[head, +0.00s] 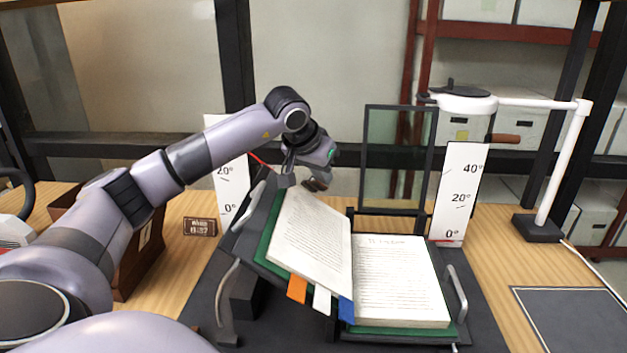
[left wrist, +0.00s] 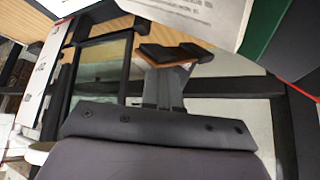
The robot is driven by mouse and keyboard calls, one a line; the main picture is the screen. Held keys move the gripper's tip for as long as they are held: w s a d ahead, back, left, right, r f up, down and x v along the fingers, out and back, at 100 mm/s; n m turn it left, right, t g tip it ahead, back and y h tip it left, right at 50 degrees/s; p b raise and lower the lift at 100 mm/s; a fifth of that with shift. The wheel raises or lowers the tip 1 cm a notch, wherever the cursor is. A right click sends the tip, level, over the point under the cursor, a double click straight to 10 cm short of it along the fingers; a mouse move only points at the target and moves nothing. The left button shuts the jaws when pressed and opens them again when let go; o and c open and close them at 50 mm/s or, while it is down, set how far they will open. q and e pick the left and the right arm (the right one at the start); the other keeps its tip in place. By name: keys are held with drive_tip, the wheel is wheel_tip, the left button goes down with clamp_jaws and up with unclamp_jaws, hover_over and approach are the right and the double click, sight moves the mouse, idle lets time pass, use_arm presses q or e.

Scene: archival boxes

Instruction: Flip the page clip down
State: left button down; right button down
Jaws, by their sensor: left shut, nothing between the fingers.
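An open book (head: 310,237) lies on a dark cradle with a green cover showing at its edges. Its left side is tilted up and its right page (head: 400,275) lies lower and flatter. Curved metal pieces stand at the cradle's left side (head: 249,208) and right side (head: 456,292); I cannot tell for sure which is the page clip. My left gripper (head: 318,183) is shut and empty, just behind the top edge of the left page. Its fingertips (left wrist: 172,54) show in the left wrist view, with the page edge beyond them. My right gripper is not in view.
A framed glass pane (head: 398,158) stands upright behind the book. White angle boards (head: 460,195) stand on both sides. A white lamp-like stand (head: 563,160) is at the right. Orange, white and blue tabs (head: 297,289) hang from the book's front edge. A dark mat (head: 575,318) lies right.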

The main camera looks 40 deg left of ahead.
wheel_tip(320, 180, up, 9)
drive_tip(key=p, duration=0.9)
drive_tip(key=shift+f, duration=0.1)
idle(0.3)
